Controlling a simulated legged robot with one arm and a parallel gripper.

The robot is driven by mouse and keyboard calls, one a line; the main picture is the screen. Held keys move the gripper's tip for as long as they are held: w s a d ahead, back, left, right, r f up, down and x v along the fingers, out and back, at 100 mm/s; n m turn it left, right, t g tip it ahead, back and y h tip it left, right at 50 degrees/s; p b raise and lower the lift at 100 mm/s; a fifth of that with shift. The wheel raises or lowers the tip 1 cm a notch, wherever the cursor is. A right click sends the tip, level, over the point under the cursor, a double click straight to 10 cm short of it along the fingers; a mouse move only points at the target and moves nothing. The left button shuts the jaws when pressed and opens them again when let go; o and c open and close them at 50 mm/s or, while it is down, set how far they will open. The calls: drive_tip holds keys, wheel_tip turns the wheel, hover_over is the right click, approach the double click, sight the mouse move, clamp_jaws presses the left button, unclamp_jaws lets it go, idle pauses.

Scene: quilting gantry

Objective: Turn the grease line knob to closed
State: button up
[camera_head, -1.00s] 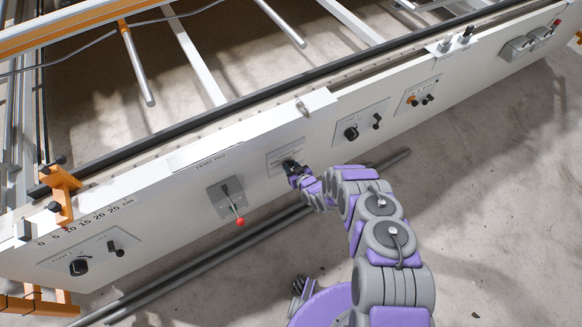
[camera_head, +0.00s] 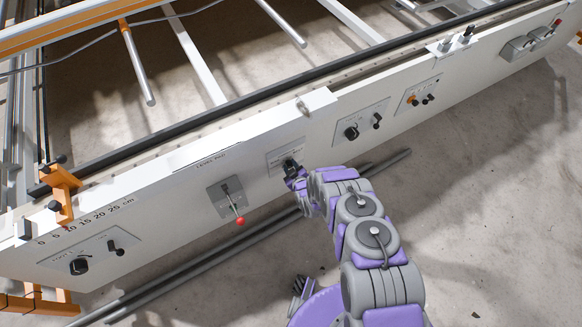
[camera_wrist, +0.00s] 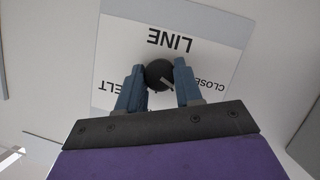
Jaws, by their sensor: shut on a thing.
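The grease line knob (camera_wrist: 157,71) is round and black, on a white label plate (camera_wrist: 205,45) with upside-down lettering. "LINE" reads above the knob, part of "CLOSED" to its right and "ELT" to its left in the wrist view. A pale mark shows low on the knob; its exact pointing is hard to tell. My gripper (camera_wrist: 159,75) has one blue finger on each side of the knob and is shut on it. In the head view my gripper (camera_head: 292,170) is at the plate (camera_head: 284,153), mostly covering the knob.
A red-tipped lever (camera_head: 240,221) sticks out left of the plate. Another panel with a black knob (camera_head: 351,133) is to the right. A dark grey rail (camera_head: 190,273) runs low along the white gantry beam (camera_head: 160,200). Bare floor lies at right.

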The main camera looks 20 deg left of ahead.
drive_tip(key=shift+s+a+n+t+b, duration=0.15)
drive_tip(key=shift+n+t+b, duration=0.3)
drive_tip(key=shift+n, duration=0.35)
drive_tip(key=shift+h, duration=0.3)
drive_tip(key=o, duration=1)
drive_tip(key=p+v, duration=0.1)
drive_tip(key=v, duration=0.4)
drive_tip(key=p+v, duration=0.2)
drive_tip(key=v, duration=0.4)
drive_tip(key=p+v, duration=0.1)
drive_tip(key=v, duration=0.5)
drive_tip(key=shift+s+f+p, duration=0.15)
drive_tip(key=shift+f+p, duration=0.15)
drive_tip(key=shift+p, duration=0.05)
